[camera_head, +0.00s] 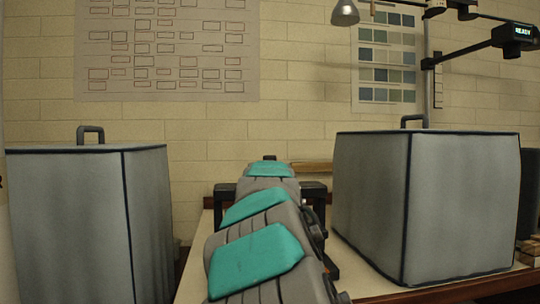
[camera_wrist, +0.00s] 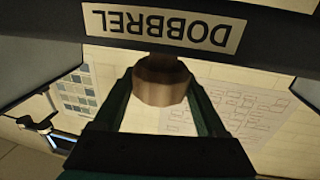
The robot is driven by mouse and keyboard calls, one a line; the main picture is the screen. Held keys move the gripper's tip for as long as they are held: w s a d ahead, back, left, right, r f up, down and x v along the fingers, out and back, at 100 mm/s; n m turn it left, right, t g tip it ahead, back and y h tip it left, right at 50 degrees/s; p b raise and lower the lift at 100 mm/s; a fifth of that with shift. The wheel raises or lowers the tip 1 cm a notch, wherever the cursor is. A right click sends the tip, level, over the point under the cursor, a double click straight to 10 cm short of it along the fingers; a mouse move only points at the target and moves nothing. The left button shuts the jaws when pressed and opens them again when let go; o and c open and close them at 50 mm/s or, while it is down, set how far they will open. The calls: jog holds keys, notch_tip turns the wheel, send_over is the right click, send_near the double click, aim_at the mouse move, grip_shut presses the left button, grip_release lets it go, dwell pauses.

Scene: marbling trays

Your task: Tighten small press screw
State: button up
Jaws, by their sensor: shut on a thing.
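In the wrist view, the small press screw shows as a brown cylinder (camera_wrist: 160,84) below a dark press beam with an upside-down "DOBBREL" plate (camera_wrist: 163,28). My gripper (camera_wrist: 158,92) has its dark green fingers on either side of this cylinder, closed on it. In the head view, the dark frame of the press (camera_head: 315,190) shows partly behind my grey and teal arm. My arm hides the gripper and the screw in that view.
Two large grey boxes with dark edges and top handles flank my arm, one on the left (camera_head: 70,225) and one on the right (camera_head: 455,205). Bare tabletop (camera_head: 355,283) shows between them. A lamp (camera_head: 345,13) and a "READY" display (camera_head: 515,32) hang at upper right.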

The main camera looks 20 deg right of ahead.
jog(key=shift+r+m+g+h+p, duration=0.15)
jog(key=shift+m+g+h+p, duration=0.4)
jog(key=shift+p, duration=0.75)
jog(key=o, duration=1.3)
jog(key=shift+b+v, duration=0.8)
jog(key=shift+v, duration=3.1)
jog(key=shift+f, duration=0.25)
